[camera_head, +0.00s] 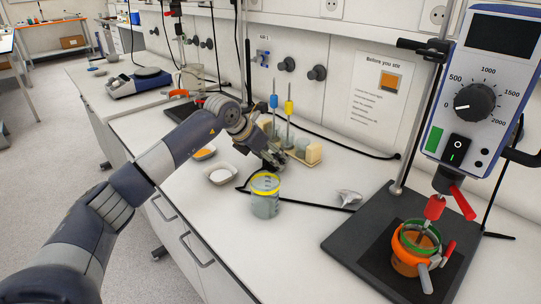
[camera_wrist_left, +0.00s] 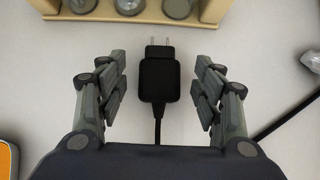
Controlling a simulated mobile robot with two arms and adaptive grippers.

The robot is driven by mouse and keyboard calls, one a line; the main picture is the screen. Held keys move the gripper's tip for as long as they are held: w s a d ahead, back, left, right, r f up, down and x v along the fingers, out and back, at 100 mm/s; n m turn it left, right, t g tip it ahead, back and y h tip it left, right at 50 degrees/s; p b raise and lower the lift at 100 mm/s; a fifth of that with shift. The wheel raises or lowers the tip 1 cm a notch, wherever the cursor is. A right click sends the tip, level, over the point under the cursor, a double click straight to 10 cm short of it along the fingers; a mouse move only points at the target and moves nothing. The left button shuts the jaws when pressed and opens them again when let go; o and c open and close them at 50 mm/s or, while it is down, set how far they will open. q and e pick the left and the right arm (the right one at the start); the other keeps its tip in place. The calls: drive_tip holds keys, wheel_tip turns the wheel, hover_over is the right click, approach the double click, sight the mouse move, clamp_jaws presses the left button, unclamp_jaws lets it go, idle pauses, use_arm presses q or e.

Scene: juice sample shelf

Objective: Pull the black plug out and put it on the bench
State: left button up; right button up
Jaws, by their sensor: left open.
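The black plug (camera_wrist_left: 159,78) lies flat on the white bench (camera_wrist_left: 250,50) in the left wrist view. Its two prongs point to the top of the picture and are out of any socket. Its cable runs down under my wrist. My left gripper (camera_wrist_left: 158,88) is open, with one finger on each side of the plug and a gap on both sides. In the head view my left gripper (camera_head: 273,160) is low over the bench and hides the plug. My right gripper is not in view.
A wooden rack (camera_head: 313,154) with grey-capped jars stands just beyond the gripper. A yellow-rimmed beaker (camera_head: 265,200), a white dish (camera_head: 221,175) and a metal piece (camera_head: 347,197) are near. The stirrer stand (camera_head: 340,245) is at right. Bare bench lies in front.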

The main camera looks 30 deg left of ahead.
use_arm(q)
drive_tip(key=v, duration=1.2)
drive_tip(key=shift+a, duration=0.1)
